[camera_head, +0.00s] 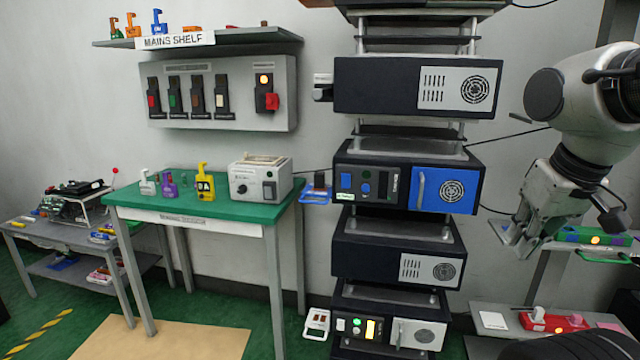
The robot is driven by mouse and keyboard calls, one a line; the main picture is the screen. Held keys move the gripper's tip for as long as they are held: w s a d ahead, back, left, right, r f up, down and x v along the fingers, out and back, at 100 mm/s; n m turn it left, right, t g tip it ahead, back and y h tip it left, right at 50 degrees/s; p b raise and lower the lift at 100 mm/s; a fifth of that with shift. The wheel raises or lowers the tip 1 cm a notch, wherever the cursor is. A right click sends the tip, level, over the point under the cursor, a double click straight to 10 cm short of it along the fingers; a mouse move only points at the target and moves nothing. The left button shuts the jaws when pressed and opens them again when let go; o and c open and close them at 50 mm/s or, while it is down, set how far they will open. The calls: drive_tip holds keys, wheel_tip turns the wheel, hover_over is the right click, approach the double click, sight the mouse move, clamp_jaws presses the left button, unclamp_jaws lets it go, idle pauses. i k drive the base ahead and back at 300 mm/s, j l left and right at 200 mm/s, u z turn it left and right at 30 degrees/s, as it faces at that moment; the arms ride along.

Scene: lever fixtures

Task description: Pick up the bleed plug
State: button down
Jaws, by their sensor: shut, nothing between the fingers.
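I cannot tell for sure which thing is the bleed plug; no label for it can be read. Small pieces stand on the green-topped table (215,212): a white one (147,183), a purple one (168,186), a small dark green one (184,181) and a larger yellow one (205,183). A red device with a white upright part (550,321) sits on a low surface at lower right. My gripper (516,242) hangs at the right, fingers pointing down, shut and empty. It is apart from all these things, above and left of the red device.
A rack of dark units (415,87) stands in the middle, left of my gripper. A switch panel (222,95) hangs under the mains shelf (262,37). A grey cart (62,240) stands far left. A green and purple unit (570,236) is close behind my gripper.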

sight(319, 177)
drive_tip(key=i+j, duration=0.45)
drive_tip(key=j, duration=0.3)
drive_tip(key=i+j, duration=0.45)
drive_tip(key=j, duration=0.25)
drive_tip(key=i+j, duration=0.25)
drive_tip(key=j+z, duration=0.05)
drive_tip(key=j, duration=0.05)
